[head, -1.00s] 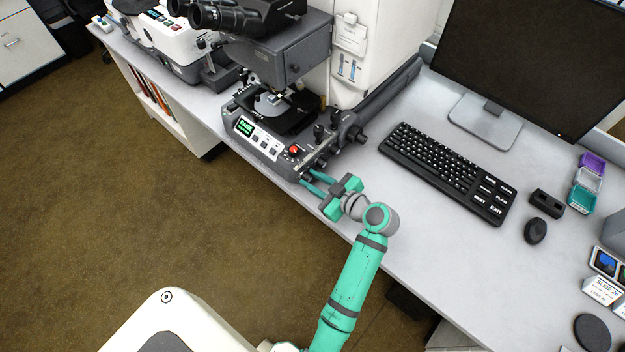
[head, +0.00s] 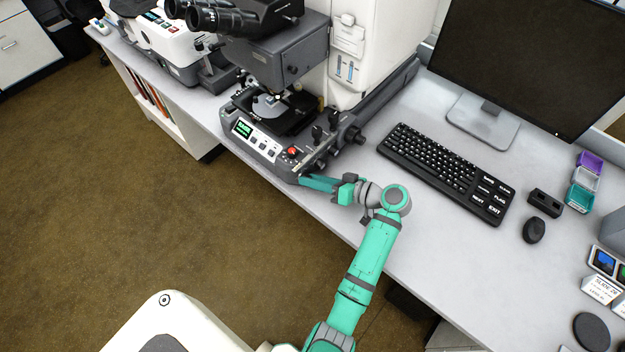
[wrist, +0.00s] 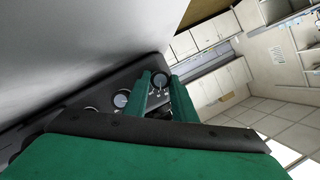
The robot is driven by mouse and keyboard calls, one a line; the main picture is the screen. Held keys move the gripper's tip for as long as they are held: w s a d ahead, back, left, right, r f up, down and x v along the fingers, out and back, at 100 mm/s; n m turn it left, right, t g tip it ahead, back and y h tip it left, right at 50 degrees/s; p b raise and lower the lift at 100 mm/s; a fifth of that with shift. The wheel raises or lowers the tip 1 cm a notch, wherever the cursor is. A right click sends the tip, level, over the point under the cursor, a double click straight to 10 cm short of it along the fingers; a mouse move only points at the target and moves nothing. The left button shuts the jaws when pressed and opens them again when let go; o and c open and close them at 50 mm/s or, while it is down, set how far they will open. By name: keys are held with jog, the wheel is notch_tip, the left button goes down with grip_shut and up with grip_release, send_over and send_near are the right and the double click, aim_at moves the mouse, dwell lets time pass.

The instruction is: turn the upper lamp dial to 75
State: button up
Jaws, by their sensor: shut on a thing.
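The microscope (head: 262,140) stands at the bench's left part, with a dark base, a small green-lit screen and a red knob on its front panel. My gripper (head: 306,181) reaches its lower right end, where small dark dials sit. In the wrist view, my two green fingers (wrist: 158,88) are shut on a round dial (wrist: 159,79) with a pale face, one finger on each side. Two more round dials, one nearer (wrist: 121,99) and one farther left (wrist: 90,110), show beside it, free of the fingers. The dial's scale and reading are too small to read.
A keyboard (head: 445,170) lies right of the microscope, with a monitor (head: 530,60) behind it. A mouse (head: 535,231) and small coloured trays (head: 585,183) are farther right. The bench's front edge runs below my gripper.

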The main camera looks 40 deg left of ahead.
jog(key=shift+m, duration=0.3)
dwell(0.4)
jog(key=o, duration=1)
jog(key=shift+o, duration=0.2)
jog(key=v, duration=1.1)
jog(key=shift+w+f, duration=0.1)
jog(key=shift+w, duration=0.05)
